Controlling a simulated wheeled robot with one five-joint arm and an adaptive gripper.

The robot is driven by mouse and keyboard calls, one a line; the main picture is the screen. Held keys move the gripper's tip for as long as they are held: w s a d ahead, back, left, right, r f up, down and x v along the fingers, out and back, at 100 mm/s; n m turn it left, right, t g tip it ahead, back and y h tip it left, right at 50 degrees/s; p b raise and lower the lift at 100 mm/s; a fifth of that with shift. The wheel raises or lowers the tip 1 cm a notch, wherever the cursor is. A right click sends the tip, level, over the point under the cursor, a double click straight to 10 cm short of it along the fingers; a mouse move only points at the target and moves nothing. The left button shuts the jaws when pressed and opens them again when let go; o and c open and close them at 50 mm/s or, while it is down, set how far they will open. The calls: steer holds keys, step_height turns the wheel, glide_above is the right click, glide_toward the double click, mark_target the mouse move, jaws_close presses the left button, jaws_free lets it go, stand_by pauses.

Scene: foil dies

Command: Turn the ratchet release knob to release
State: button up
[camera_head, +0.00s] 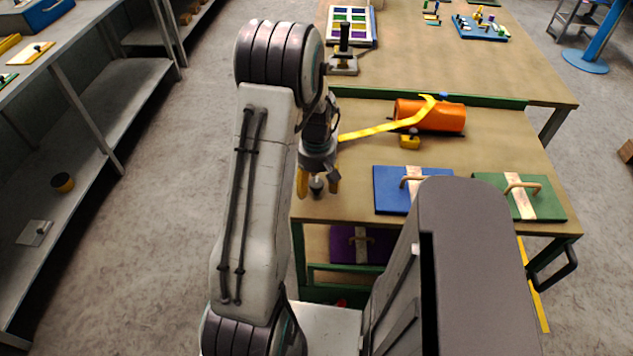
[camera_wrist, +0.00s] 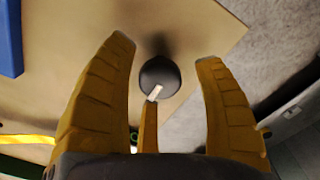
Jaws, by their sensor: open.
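A round dark grey knob (camera_wrist: 158,76) with a white mark sits at the table's front left corner; in the head view it shows as a small grey shape (camera_head: 317,185). My gripper (camera_head: 318,188) is over it, fingers open on either side; in the wrist view the gripper (camera_wrist: 180,75) shows clear gaps to the knob. A narrow yellow piece (camera_wrist: 148,128) lies just below the knob; I cannot tell what it belongs to. A yellow strap (camera_head: 375,130) crosses an orange cylinder (camera_head: 446,117). A small yellow block (camera_head: 410,142) with a dark top stands beside it.
Blue (camera_head: 390,191) and green (camera_head: 490,183) boards with handles lie along the table's front right. A black-handled lever (camera_head: 344,62) stands behind my gripper. A purple board (camera_head: 343,246) lies below the table. The table (camera_head: 360,160) is bare between knob and strap.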

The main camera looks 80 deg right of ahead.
steer(key=c, duration=1.2)
